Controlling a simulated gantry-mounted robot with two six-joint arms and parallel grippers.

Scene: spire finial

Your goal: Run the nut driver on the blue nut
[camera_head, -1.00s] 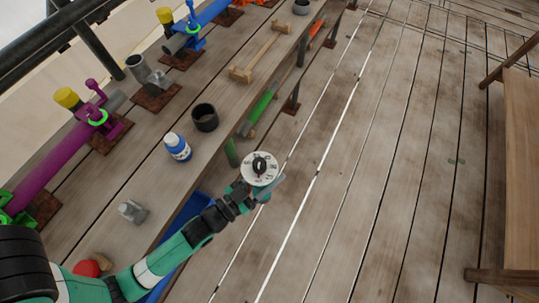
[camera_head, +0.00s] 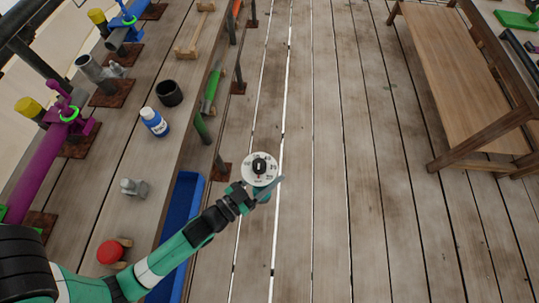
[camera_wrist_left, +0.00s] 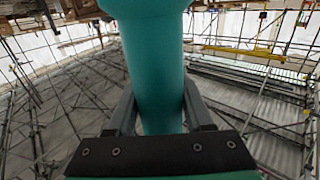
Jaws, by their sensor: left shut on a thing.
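My left gripper (camera_head: 262,192) is shut on a teal-bodied tool, which I take to be the nut driver (camera_head: 260,169). Its round white face with a dark knob and markings points up at the head camera. In the left wrist view the thick teal body (camera_wrist_left: 153,70) stands between the two fingers. The tool is held over the walkway, right of the workbench and apart from it. A blue fitting (camera_head: 124,22) sits on a pipe at the far top left; I cannot make out a blue nut on it. My right gripper is not in view.
The workbench (camera_head: 165,190) on the left carries a magenta pipe (camera_head: 40,165) with a clamp, a blue-white bottle (camera_head: 154,122), a dark cup (camera_head: 169,93), a grey fitting (camera_head: 132,187) and a red knob (camera_head: 109,251). A blue bin (camera_head: 183,215) lies beside it. A wooden table (camera_head: 450,70) stands right; the plank floor between is clear.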

